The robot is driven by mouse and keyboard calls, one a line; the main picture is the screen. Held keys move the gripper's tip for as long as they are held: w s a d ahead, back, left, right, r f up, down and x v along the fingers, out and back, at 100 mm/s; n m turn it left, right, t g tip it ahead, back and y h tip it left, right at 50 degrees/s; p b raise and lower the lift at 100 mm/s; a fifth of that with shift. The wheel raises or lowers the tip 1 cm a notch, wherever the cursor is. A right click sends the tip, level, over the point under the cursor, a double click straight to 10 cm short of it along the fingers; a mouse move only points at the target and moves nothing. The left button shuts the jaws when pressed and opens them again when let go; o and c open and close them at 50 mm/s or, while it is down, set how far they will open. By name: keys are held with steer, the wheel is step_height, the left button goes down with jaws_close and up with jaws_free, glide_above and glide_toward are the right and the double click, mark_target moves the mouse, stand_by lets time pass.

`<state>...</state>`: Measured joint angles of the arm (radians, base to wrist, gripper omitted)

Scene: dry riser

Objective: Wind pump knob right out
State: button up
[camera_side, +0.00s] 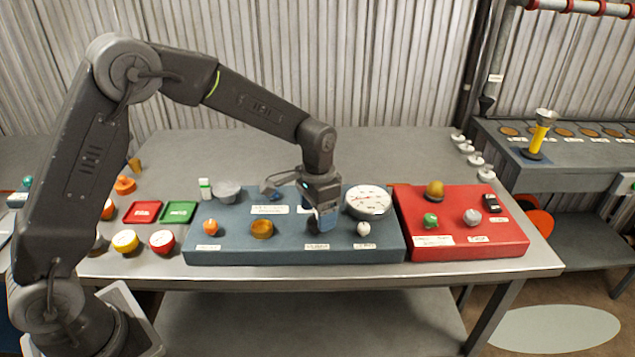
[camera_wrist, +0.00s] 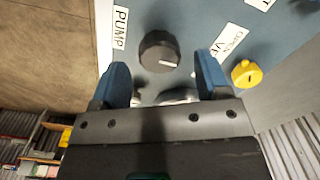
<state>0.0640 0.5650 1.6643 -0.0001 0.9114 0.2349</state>
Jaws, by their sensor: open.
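My gripper (camera_wrist: 163,66) is open, one blue finger on each side of the knob's lower part, with visible gaps and no contact seen. In the side view my gripper (camera_side: 321,222) points down over the blue panel (camera_side: 225,251), and its fingers hide most of the dark knob.
A round gauge (camera_side: 368,200) and a small white knob (camera_side: 363,229) stand right of my gripper. An amber knob (camera_side: 262,229) and an orange knob (camera_side: 210,227) are to the left. A red panel (camera_side: 470,249) adjoins on the right. A yellow knob (camera_wrist: 246,73) shows in the wrist view.

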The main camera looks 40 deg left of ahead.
step_height(320, 180, up, 12)
stand_by(0.3)
steer(key=shift+f, duration=0.1)
steer(key=s+a+r+n+t, duration=0.1)
steer(key=s+r+t, duration=0.1)
steer(key=s+r, duration=0.35)
steer(key=s+a+r+n+t, duration=0.1)
steer(key=s+r, duration=0.1)
steer(key=s, duration=0.7)
steer(key=s+f+n+t, duration=0.1)
steer(key=s+f+t, duration=0.1)
steer(key=s, duration=0.9)
steer(key=shift+s+a+f+t, duration=0.2)
steer(key=shift+a+f+t, duration=0.1)
steer(key=shift+a+f, duration=0.2)
